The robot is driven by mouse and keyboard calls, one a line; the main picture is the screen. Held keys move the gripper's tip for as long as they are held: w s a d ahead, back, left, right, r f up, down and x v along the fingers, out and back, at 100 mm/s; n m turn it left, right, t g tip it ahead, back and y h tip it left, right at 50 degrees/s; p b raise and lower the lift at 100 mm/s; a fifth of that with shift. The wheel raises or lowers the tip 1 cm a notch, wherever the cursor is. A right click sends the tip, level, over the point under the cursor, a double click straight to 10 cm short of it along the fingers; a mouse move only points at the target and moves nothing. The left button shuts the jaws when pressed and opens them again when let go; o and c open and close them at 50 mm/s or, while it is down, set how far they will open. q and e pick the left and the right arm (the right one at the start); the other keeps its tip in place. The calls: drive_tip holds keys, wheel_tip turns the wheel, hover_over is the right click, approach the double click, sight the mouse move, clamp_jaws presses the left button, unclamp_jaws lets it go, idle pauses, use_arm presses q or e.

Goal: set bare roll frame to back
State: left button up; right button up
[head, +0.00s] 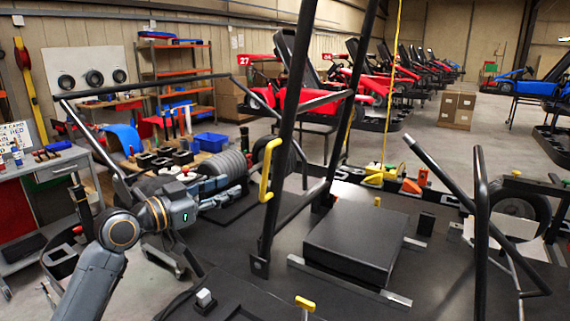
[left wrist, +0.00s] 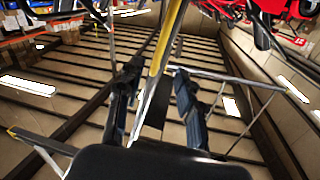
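The bare roll frame (head: 284,150) is made of black tubes and stands tilted over the dark platform. A yellow handle (head: 266,170) is fixed to its near upright. My left gripper (head: 236,190) comes in from the left, with its fingers pointing at the upright, a little left of and below the handle. In the left wrist view, the two dark fingers (left wrist: 155,100) are spread apart. A yellow bar (left wrist: 170,40) shows between and beyond them. I see no contact between fingers and handle. My right gripper is not in view.
A black box-like block (head: 355,240) lies on the platform between metal rails. A small yellow knob (head: 305,303) stands at the front edge. Black tubes (head: 482,220) rise at the right.

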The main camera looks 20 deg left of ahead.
sight(264, 169)
use_arm(q)
drive_tip(key=p+x, duration=0.2)
drive_tip(key=x, duration=0.2)
drive_tip(key=p+x, duration=0.2)
drive_tip(key=x, duration=0.2)
drive_tip(key=r+p+x, duration=0.1)
drive_tip(key=x, duration=0.3)
drive_tip(key=shift+r+p, duration=0.1)
drive_tip(key=shift+p, duration=0.3)
drive_tip(key=shift+w, duration=0.3)
drive_tip(key=shift+w+d, duration=0.15)
drive_tip(key=shift+w, duration=0.15)
clamp_jaws()
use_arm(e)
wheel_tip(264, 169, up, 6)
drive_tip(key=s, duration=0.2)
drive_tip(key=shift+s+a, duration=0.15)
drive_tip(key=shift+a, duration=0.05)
